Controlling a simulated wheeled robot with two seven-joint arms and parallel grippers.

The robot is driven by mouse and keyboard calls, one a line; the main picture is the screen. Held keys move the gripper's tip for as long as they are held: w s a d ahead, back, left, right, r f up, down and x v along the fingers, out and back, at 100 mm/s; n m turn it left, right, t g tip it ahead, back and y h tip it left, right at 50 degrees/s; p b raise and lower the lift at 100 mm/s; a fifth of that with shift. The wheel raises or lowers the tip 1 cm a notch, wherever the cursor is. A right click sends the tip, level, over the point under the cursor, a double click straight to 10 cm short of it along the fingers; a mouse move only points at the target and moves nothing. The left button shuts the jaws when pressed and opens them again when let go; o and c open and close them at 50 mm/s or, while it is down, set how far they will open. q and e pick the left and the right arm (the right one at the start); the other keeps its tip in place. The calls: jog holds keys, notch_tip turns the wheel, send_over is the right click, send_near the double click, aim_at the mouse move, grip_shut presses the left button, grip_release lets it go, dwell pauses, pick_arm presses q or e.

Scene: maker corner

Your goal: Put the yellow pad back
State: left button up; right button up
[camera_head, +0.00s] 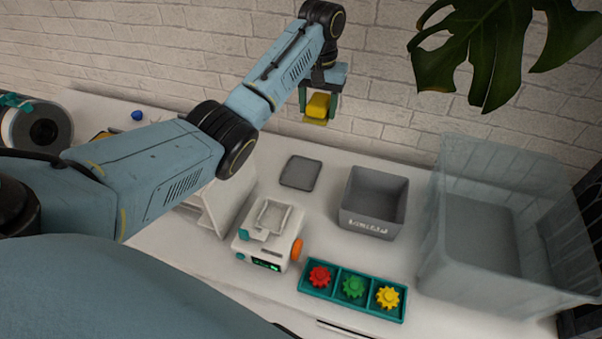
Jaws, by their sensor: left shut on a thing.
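The yellow pad (317,107) is a small yellow block. My left gripper (320,102) is shut on it and holds it up in the air, in front of the brick wall at the back of the worktop. The gripper's fingers hide part of the pad's sides. My right gripper is not in view.
A flat dark grey square (300,173) lies on the white worktop. Nearby are a grey labelled bin (369,222), a large clear bin (487,280), a white device (265,250) and a teal tray (344,308) with red, green and yellow gears. Plant leaves (485,55) hang upper right.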

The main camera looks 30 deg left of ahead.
pick_arm(q)
jog(key=s+a+f, duration=0.2)
jog(key=a+f, duration=0.1)
jog(key=f, duration=0.6)
jog(key=b, duration=0.2)
send_over(301, 174)
notch_tip(301, 174, down, 7)
jog(key=shift+s+r, duration=0.1)
notch_tip(301, 174, down, 3)
jog(key=shift+f+b, duration=0.2)
jog(key=shift+b, duration=0.1)
jog(key=shift+f, duration=0.35)
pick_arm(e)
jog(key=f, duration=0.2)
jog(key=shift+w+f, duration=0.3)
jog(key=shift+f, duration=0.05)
